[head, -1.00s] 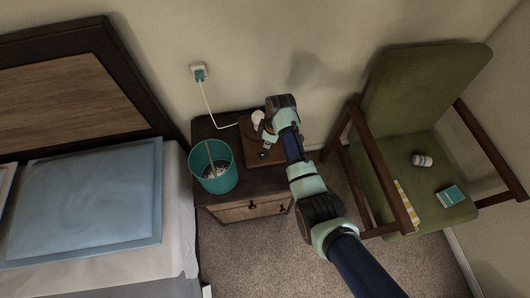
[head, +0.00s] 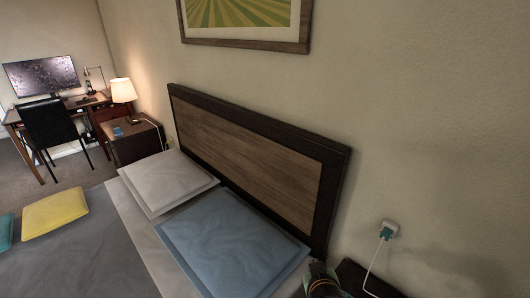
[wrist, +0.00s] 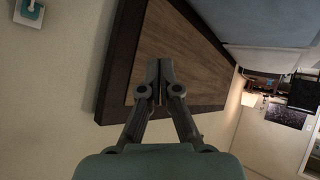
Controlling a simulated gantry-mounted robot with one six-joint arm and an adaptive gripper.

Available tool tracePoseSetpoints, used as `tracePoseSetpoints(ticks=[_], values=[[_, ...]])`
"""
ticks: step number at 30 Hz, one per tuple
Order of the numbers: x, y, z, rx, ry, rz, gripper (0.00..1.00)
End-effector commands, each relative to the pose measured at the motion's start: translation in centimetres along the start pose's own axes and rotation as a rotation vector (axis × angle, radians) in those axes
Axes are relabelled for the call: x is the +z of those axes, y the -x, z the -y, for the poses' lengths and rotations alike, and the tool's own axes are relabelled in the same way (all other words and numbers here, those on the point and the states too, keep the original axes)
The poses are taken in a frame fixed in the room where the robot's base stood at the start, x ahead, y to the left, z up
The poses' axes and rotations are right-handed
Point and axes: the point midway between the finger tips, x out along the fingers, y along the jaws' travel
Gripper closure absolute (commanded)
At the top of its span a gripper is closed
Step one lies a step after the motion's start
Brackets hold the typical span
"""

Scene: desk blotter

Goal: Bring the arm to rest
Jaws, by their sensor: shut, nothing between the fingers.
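My gripper (wrist: 160,75) shows in the wrist view with its two fingers together, shut and empty. Behind its fingertips is the bed's wooden headboard (wrist: 185,50); nothing shows the fingers touching it. In the head view only a small part of my arm shows at the bottom edge, beside the blue pillow, and the fingers cannot be made out there.
The bed has a blue pillow (head: 235,250), a white pillow (head: 168,182) and a yellow cushion (head: 55,214). The headboard stands against the wall. A plug (head: 388,230) with a white cord is at right. A lamp (head: 122,91) and desk chair (head: 55,125) are far off.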

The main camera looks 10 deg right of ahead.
Motion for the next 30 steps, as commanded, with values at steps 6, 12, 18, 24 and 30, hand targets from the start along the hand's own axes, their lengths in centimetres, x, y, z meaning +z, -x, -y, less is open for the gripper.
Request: tracePoseSetpoints(ticks=[6, 12, 18, 24, 30], values=[[-10.2, 10.7, 10.4, -0.090, -0.119, -0.394, 1.00], [-9.1, 18.4, 15.6, -0.202, -0.211, -0.484, 1.00], [-2.6, 22.3, 15.4, -0.223, -0.177, -0.208, 1.00], [-9.9, 27.7, 12.9, -0.221, -0.178, -0.208, 1.00], [-17.8, 33.8, 10.1, -0.219, -0.180, -0.208, 1.00]])
